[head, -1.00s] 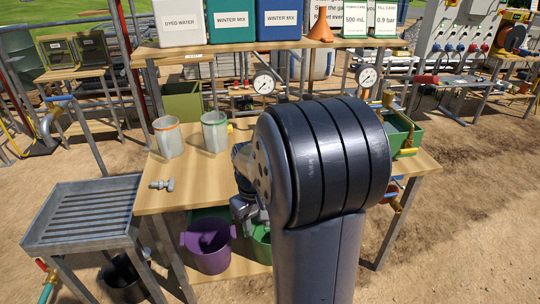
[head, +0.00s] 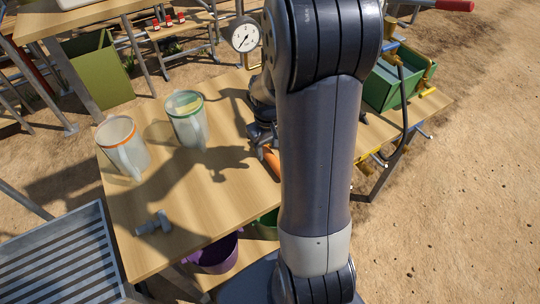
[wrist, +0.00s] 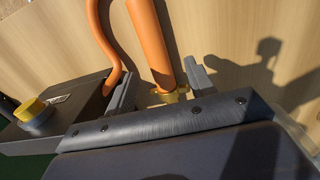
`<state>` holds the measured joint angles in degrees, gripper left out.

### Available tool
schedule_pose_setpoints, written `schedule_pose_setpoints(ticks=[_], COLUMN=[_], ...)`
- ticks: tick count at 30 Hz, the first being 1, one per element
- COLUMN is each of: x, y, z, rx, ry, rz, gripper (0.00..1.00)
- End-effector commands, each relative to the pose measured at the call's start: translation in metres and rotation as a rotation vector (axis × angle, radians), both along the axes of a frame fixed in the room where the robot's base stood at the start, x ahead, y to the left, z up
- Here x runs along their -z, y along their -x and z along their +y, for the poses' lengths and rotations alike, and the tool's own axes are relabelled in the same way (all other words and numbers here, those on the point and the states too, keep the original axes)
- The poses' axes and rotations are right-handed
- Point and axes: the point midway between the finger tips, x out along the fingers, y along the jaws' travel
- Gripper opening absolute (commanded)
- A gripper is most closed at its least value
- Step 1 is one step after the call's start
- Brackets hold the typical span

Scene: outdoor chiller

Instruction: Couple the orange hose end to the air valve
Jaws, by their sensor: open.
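My gripper (head: 262,137) is low over the wooden table, partly hidden by my arm. In the wrist view its two grey fingers (wrist: 160,88) are apart. The orange hose end (wrist: 150,40) lies between them, with a brass fitting (wrist: 165,97) at its near end; I cannot tell whether a finger touches it. A thinner orange hose (wrist: 100,30) curves beside it. The orange piece also shows below the gripper in the head view (head: 271,160). I cannot pick out the air valve for certain; yellow fittings (head: 428,76) sit at the green bin.
The wooden table (head: 225,205) carries two clear jugs (head: 122,150) (head: 188,122) and a grey metal fitting (head: 154,224) to the left. A green bin (head: 385,90) with a black hose is at the right. A dark block with a yellow cap (wrist: 32,108) is close left of the fingers.

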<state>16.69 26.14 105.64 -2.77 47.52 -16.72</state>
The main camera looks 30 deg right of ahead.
Motion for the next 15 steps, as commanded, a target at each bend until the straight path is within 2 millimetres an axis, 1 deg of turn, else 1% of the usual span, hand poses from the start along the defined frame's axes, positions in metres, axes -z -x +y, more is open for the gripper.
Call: schedule_pose_setpoints(ticks=[6, 9, 15], x=[0.028, 0.037, 0.043], y=[-0.002, -0.002, -0.002], z=[-0.003, -0.003, -0.004], rx=[-0.001, -0.001, 0.000], ry=[-0.001, -0.001, 0.000], rz=[0.005, 0.003, 0.000], gripper=[0.52, 0.52, 0.52])
